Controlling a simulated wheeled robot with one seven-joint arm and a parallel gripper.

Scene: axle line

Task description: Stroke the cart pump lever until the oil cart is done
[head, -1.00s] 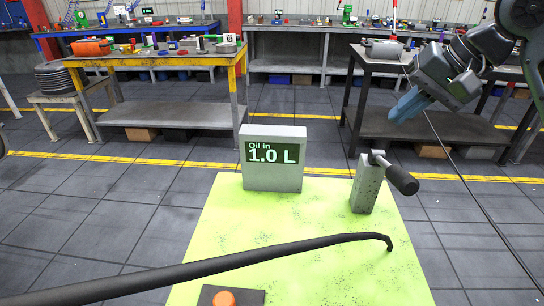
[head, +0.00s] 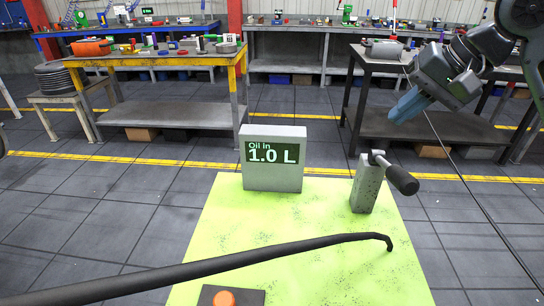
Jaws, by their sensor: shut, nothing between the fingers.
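The oil cart's yellow-green top (head: 300,232) fills the lower middle of the head view. A grey display box (head: 273,180) stands on its back part and reads "Oil in 1.0 L". The pump lever (head: 401,179) has a black grip and sits on a grey post (head: 366,187) at the cart's back right. My gripper (head: 396,117), with blue fingers, is shut and empty. It hangs in the air above and behind the lever in the picture, apart from it.
A black bent spout (head: 230,262) crosses the front of the cart. An orange button (head: 224,298) sits on a dark plate at the front edge. A yellow-framed bench (head: 170,62) and a dark bench (head: 430,72) stand behind. Dark floor lies open left of the cart.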

